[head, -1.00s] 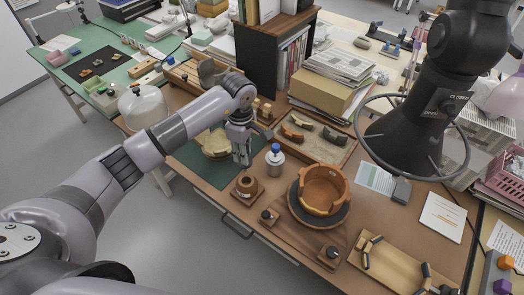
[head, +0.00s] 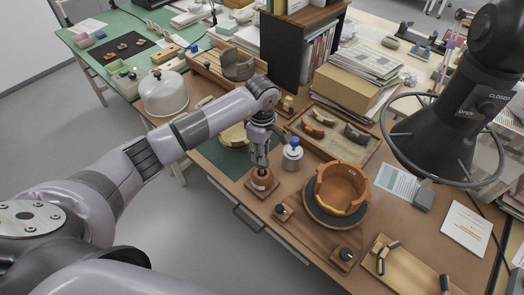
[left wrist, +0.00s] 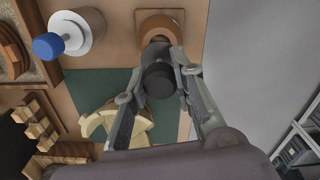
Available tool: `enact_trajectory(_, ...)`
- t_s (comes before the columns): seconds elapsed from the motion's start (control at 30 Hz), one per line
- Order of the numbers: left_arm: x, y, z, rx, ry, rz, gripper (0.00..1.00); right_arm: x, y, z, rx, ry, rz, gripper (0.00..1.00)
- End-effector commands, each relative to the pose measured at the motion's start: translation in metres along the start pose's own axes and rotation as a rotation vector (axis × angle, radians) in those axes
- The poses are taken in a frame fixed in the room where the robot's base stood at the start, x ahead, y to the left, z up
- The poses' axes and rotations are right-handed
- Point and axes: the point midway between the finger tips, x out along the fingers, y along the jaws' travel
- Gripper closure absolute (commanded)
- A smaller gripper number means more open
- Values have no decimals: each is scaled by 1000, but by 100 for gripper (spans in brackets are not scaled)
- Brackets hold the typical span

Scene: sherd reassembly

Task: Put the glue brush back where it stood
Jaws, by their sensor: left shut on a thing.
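My left gripper (head: 259,160) is directly above the small wooden holder (head: 262,181), a round cup on a square base. It is shut on the glue brush, whose dark, thick handle (left wrist: 158,78) shows between the fingers in the left wrist view. The brush points down at the holder, which also shows in that view (left wrist: 156,22). Its lower end overlaps the cup's mouth; I cannot tell how far inside it is. In the head view the fingers mostly hide the brush. My right gripper is out of view.
A white bottle with a blue cap (head: 293,153) stands close right of the holder. An orange-brown pot (head: 342,187) sits on a dark turntable to the right. A sherd tray (head: 335,138) lies behind. A green mat (head: 228,157) with a pale bowl is left. The table's front edge is near.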

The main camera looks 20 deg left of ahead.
Motion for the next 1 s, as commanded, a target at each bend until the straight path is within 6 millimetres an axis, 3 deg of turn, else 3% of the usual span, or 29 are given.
enact_trajectory(0.6,39,0,0,-1,0,0,92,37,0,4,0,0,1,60)
enact_trajectory(1.0,44,0,0,-1,-1,0,92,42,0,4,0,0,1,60)
